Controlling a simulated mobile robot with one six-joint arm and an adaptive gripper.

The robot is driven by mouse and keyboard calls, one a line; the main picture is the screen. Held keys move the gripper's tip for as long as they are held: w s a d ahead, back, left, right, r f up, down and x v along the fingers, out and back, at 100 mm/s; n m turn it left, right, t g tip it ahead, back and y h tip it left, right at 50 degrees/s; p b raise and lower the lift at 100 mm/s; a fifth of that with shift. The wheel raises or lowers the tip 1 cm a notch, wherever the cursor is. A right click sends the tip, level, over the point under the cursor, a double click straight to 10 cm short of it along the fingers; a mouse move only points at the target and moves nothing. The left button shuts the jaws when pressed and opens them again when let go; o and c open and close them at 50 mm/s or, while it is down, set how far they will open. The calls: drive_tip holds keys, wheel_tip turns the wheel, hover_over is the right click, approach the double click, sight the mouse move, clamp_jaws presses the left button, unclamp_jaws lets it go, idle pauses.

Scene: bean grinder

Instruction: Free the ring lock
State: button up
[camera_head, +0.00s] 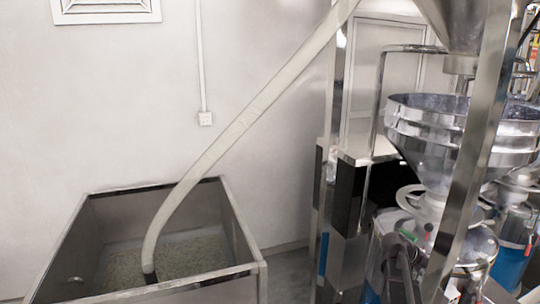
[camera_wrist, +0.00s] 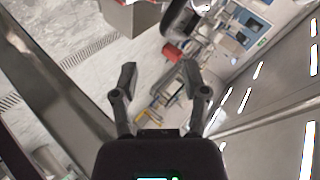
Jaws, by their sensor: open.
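The bean grinder stands at the right in the head view, with a wide metal hopper bowl (camera_head: 425,135) on top. Below the bowl is a pale ring-shaped part (camera_head: 404,197) around the neck. I cannot tell whether this is the ring lock, or whether it is locked. A steel post partly hides the machine. My gripper (camera_wrist: 158,78) is open, with its two dark fingers apart and nothing between them in the wrist view. The ring part cannot be made out in the wrist view. I cannot clearly pick out my gripper in the head view.
A metal bin (camera_head: 245,240) of beans stands at the left. A pale hose (camera_head: 240,125) rises from it to the upper right. A shiny steel post (camera_head: 470,160) stands before the grinder. The wrist view shows floor with a drain grate (camera_wrist: 90,54) and a red object (camera_wrist: 172,52).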

drive_tip(key=s+a+f+n+y, duration=0.2)
drive_tip(key=s+a+n+y, duration=0.1)
drive_tip(key=a+n, duration=0.7)
drive_tip(key=s+a+f+n+y, duration=0.3)
drive_tip(key=a+n, duration=0.7)
drive_tip(key=a, duration=0.5)
drive_tip(key=s+a+f+n+y, duration=0.2)
drive_tip(key=s+a+n+y, duration=0.2)
drive_tip(key=a+n, duration=0.7)
drive_tip(key=shift+s+a+f+y, duration=0.4)
drive_tip(key=shift+s+a, duration=0.25)
drive_tip(key=shift+s, duration=0.3)
